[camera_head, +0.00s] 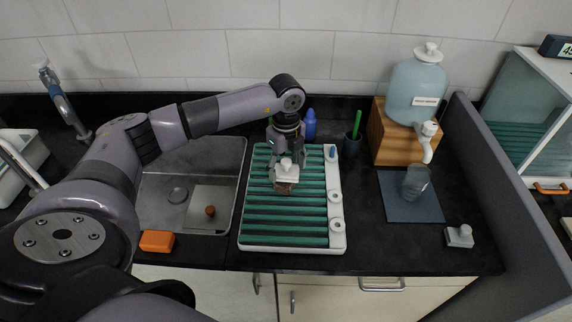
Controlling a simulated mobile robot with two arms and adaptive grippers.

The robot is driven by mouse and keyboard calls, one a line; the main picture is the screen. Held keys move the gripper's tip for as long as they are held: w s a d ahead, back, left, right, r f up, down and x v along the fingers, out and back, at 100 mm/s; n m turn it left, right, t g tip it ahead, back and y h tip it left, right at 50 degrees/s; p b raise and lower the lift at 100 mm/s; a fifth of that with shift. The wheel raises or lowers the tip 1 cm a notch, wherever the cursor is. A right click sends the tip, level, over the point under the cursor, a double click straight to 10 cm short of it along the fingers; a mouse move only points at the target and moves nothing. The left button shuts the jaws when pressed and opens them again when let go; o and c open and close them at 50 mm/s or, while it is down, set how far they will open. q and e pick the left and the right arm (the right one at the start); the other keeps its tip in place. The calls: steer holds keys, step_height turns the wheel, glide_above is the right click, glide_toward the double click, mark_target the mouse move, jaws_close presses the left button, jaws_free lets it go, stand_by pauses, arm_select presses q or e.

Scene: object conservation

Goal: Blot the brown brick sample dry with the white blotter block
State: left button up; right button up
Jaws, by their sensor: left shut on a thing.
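My left gripper (286,155) reaches down over the green-slatted rack and is shut on the knob of the white blotter block (288,174). The brown brick sample (283,188) shows just below the block, mostly covered by it, over the slats. The block looks to be on or right against the brick; I cannot tell if they touch. My right gripper is not in view.
The white-framed rack (337,190) stands right of a sink (160,208) holding a small brown piece (210,211). An orange sponge (157,241) lies in front.

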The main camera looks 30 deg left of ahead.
arm_select(q)
steer(key=shift+f+b, duration=0.4)
steer(key=shift+f, duration=0.15)
stand_by(1.6)
steer(key=shift+r, duration=0.1)
steer(key=shift+r+p, duration=2.4)
steer(key=shift+r, duration=1.05)
